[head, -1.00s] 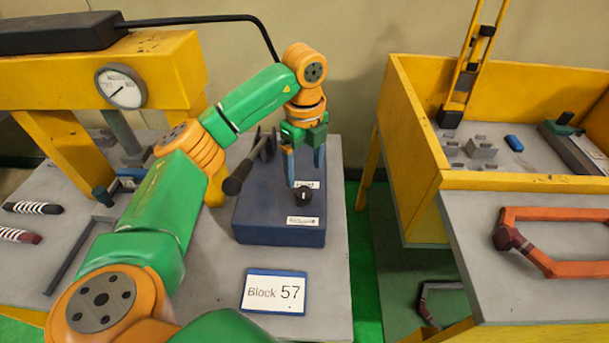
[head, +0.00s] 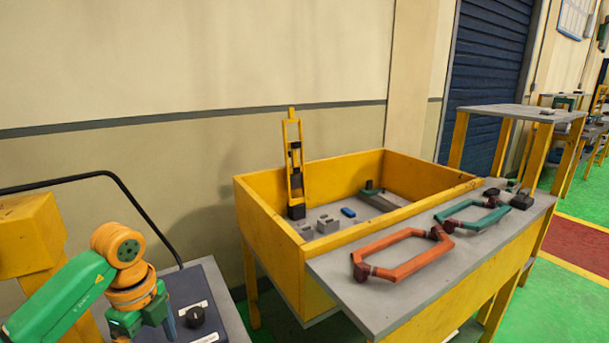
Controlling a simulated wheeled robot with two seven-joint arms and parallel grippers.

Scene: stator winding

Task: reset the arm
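My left arm, green and orange, comes in at the lower left. Its gripper (head: 162,325) points down beside the black knob (head: 195,316) on the dark blue control box (head: 217,300). One blue-grey finger shows close to the knob; the rest of the gripper is cut off or hidden, so whether it is open or shut cannot be told. Touching between finger and knob cannot be told either. My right arm and gripper are not in view.
A yellow bin (head: 250,215) with small grey parts and a blue piece (head: 348,212) stands in the middle. On the grey table (head: 340,305) before it lie an orange coil (head: 405,268) and a green coil (head: 475,221). Green floor is open at the far right.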

